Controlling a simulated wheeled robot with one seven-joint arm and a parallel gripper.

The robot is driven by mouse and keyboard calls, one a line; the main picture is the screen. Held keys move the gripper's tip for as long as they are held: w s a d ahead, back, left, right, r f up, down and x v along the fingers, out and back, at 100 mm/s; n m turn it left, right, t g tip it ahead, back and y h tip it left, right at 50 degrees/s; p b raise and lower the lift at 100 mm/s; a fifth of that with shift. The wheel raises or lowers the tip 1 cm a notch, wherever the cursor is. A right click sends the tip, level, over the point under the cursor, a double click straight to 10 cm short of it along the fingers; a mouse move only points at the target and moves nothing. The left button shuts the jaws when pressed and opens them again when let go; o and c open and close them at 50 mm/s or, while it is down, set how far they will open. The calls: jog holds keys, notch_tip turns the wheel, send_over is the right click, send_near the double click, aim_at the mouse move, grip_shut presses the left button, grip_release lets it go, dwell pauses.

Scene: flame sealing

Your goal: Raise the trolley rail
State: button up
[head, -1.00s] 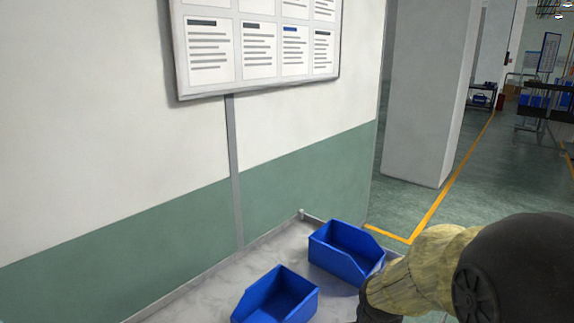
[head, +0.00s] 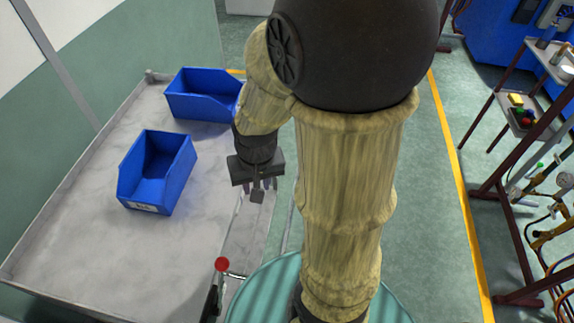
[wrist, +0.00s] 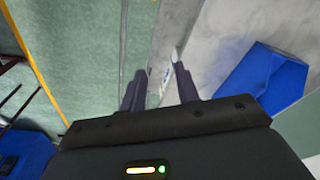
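The trolley (head: 85,235) has a grey top with a raised rim along its left and near sides. On its right side a pale strip (head: 247,232), possibly the rail, runs along the edge; I cannot tell its exact position. A lever with a red ball knob (head: 222,264) stands at the near right corner. My gripper (head: 258,194) points down above the right edge. In the wrist view my gripper (wrist: 160,72) has its fingers apart, with the pale edge strip (wrist: 158,58) showing between them. Nothing is visibly held; whether they touch the strip is unclear.
Two blue bins (head: 156,170) (head: 200,92) stand on the trolley, left of my gripper. The wall is at the left. Green floor with a yellow line (head: 465,190) lies to the right, beside a dark red rack (head: 515,230) with hoses. My arm hides part of the middle.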

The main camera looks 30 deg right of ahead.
jog(key=w+d+f+m+g+y+b, duration=0.1)
jog(key=d+f+m+y+b, duration=0.25)
jog(key=d+f+m, duration=0.6)
jog(key=w+d+f+m+g+y+b, duration=0.15)
jog(key=d+f+m+y, duration=0.35)
jog(key=m, duration=0.8)
jog(key=s+d+f+m+t+y+b, duration=0.2)
jog(key=d+f+m+t, duration=0.2)
jog(key=d+m+t, duration=0.2)
jog(key=s+d+f+m+t+y+b, duration=0.2)
jog(key=d+m+t, duration=0.4)
jog(key=d+m, duration=0.4)
jog(key=f+m+b, duration=0.1)
jog(key=f+m, duration=0.1)
jog(key=m, duration=0.1)
jog(key=shift+s+y, duration=0.2)
jog(key=shift+y, duration=0.15)
jog(key=x, duration=0.5)
jog(key=p+x, duration=0.1)
jog(key=x, duration=0.5)
jog(key=p+x, duration=0.1)
jog(key=x, duration=0.5)
jog(key=shift+w+a+r, duration=0.1)
jog(key=shift+w+r, duration=0.15)
